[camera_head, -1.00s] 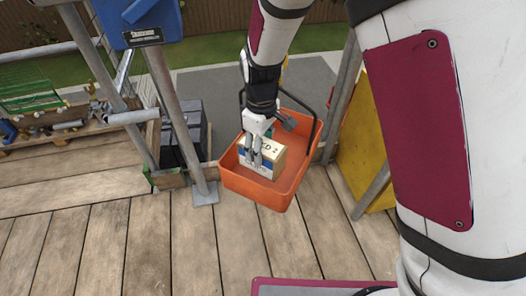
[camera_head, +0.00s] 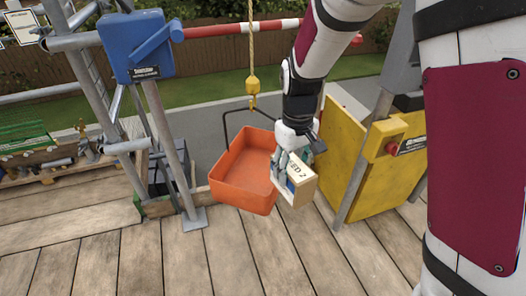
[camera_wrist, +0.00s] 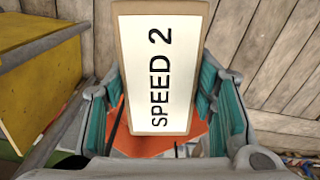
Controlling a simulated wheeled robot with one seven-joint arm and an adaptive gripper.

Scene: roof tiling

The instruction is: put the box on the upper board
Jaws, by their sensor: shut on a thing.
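The box (camera_head: 301,181) is small and tan with a white label; the wrist view shows the label of the box (camera_wrist: 160,70) reading "SPEED 2". My gripper (camera_head: 287,170) is shut on the box, with teal pads on both sides of it in the wrist view. The box is held at the right side of the orange tub (camera_head: 232,202), clear of its inside as seen in the head view. The tub looks empty and hangs by a dark handle. I cannot pick out the upper board in these frames.
A yellow rope and hook (camera_head: 253,85) hold the tub. A yellow panel (camera_head: 390,170) stands to the right. A blue winch box (camera_head: 138,45) and grey scaffold poles (camera_head: 168,130) stand to the left. The plank deck (camera_head: 250,260) in front is clear.

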